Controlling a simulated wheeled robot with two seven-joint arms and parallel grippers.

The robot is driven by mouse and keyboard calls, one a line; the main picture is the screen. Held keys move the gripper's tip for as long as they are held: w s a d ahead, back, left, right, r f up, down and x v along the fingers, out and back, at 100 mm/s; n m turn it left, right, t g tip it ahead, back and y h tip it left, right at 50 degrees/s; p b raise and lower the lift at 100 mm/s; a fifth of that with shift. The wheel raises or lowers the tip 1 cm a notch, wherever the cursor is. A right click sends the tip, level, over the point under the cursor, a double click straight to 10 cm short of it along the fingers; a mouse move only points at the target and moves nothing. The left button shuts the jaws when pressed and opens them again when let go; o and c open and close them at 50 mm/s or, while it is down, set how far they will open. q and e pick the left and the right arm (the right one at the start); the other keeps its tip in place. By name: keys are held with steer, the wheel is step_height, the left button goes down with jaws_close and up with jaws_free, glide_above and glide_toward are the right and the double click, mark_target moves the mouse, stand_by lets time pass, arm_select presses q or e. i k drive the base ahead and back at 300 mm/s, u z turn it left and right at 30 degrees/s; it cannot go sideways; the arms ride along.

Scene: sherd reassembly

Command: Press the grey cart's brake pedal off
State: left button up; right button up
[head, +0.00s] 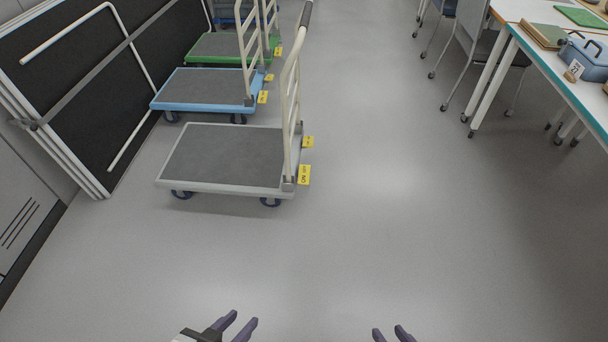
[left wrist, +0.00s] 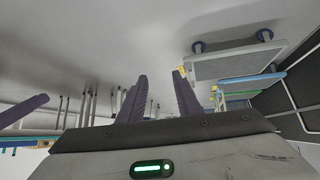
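The grey cart (head: 225,157) stands on the floor left of centre in the head view, with a dark grey deck, a pale rim and an upright cream handle (head: 291,95) at its right end. Two yellow pedals stick out at that end: a near one (head: 304,175) with lettering and a farther one (head: 308,142). The cart also shows in the left wrist view (left wrist: 238,64). My left gripper (head: 238,324) is open and empty, well short of the cart. My right gripper (head: 391,333) is open and empty at the bottom edge, farther right.
A blue cart (head: 205,88) and a green cart (head: 225,46) stand behind the grey one. Black folded panels (head: 80,75) lean along the left wall. A table (head: 555,55) and chairs (head: 480,45) stand at the upper right. The floor in the middle and front is clear.

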mark_target(303, 176)
steer(key=z, duration=0.4)
steer(key=i, duration=0.7)
steer(key=z, duration=0.65)
steer(key=i, duration=1.6)
steer(key=u, duration=1.15)
steer(key=i, duration=0.75)
steer(key=u, duration=0.65)
